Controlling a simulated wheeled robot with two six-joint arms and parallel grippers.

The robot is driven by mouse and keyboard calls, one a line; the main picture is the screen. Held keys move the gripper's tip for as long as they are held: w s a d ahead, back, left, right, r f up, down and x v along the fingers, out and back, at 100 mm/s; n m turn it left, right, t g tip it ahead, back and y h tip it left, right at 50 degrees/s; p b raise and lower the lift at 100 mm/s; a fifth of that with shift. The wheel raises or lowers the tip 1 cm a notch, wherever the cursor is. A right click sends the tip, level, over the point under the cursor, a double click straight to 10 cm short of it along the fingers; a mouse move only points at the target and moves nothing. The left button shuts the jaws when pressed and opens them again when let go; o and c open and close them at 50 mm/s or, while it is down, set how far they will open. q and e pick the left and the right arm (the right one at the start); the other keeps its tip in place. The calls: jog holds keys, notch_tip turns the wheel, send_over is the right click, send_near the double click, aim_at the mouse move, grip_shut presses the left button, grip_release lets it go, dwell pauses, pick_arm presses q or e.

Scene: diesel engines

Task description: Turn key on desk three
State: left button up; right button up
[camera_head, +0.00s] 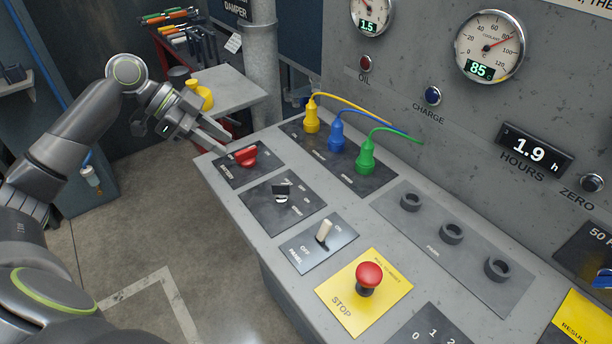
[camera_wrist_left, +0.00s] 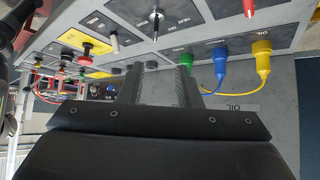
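The key (camera_head: 283,190) has a dark head and stands in the switch plate (camera_head: 272,214) on the desk's left part, between the red rotary switch (camera_head: 245,155) and the white panel lever (camera_head: 323,231). In the wrist view the key (camera_wrist_left: 155,17) shows near the top, apart from my fingers. My left gripper (camera_head: 226,143) is open and empty, its two fingers apart. It is above the far left corner of the desk, near the red switch and up and left of the key. My right gripper is not visible.
Yellow, blue and green plugs (camera_head: 337,139) with cables stand behind the key. A red stop button (camera_head: 368,277) on a yellow plate is nearer. Black sockets (camera_head: 451,233) are to the right. A gauge wall rises behind the desk (camera_head: 262,252). Open floor lies left.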

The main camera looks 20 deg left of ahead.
pick_arm(q)
jog(key=p, duration=0.2)
send_near(279, 184)
jog(key=x, duration=1)
jog(key=shift+d+f, duration=0.1)
jog(key=shift+f, duration=0.05)
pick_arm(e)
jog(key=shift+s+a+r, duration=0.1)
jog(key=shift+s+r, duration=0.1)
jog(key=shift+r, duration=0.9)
pick_arm(q)
jog(key=shift+c, duration=0.3)
grip_shut()
